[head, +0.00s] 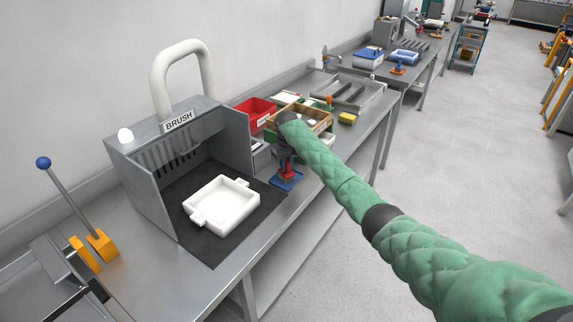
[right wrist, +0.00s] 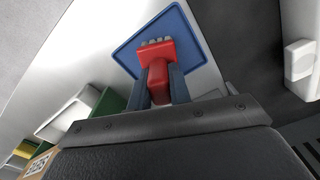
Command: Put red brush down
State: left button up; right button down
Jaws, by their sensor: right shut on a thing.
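My right gripper (right wrist: 161,85) is shut on the red brush (right wrist: 158,70) in the right wrist view, with a dark finger on each side of it. The brush is over a blue square mat (right wrist: 185,38); I cannot tell whether it touches it. In the head view the red brush (head: 288,172) and the blue mat (head: 285,184) show on the metal bench, just right of the dark work mat. My green right arm reaches in there from the lower right. My left gripper is not in view.
A red bin (head: 256,110), a wooden box (head: 318,117) and a yellow block (head: 347,118) stand behind the gripper. The bench edge is close on the right.

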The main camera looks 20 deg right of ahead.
jog(key=shift+f, duration=0.1)
jog(key=c, duration=1.3)
grip_release()
notch_tip(320, 180, up, 11)
jog(key=b, duration=0.3)
jog(key=shift+b, duration=0.4)
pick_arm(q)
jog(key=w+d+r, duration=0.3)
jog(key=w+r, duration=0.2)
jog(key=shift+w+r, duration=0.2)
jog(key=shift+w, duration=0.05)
pick_arm(e)
jog(key=shift+r, duration=0.65)
jog(key=shift+f, duration=0.1)
